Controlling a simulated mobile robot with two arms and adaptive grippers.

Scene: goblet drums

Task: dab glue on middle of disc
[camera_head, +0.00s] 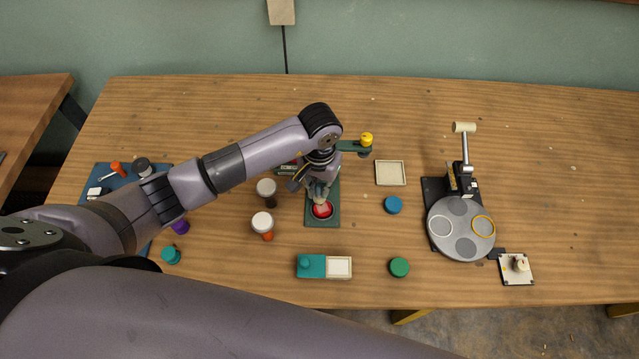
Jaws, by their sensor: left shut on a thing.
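My left gripper (319,195) points down over a dark green stand (322,221) near the middle of the table. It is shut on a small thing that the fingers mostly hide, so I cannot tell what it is. Right below the fingertips, a red round piece (325,213) with a pale middle sits on the front part of the stand. I cannot tell whether the held thing touches it. A grey round plate (461,247) with several round spots, one ringed in yellow, stands at the right below a lever press (465,165). My right gripper is out of view.
Two white-topped goblet pieces (262,221) stand left of the stand. A yellow-topped post (366,139) rises behind it. A square tray (390,173), blue cap (393,205), green cap (399,267) and teal-and-white box (312,267) lie around.

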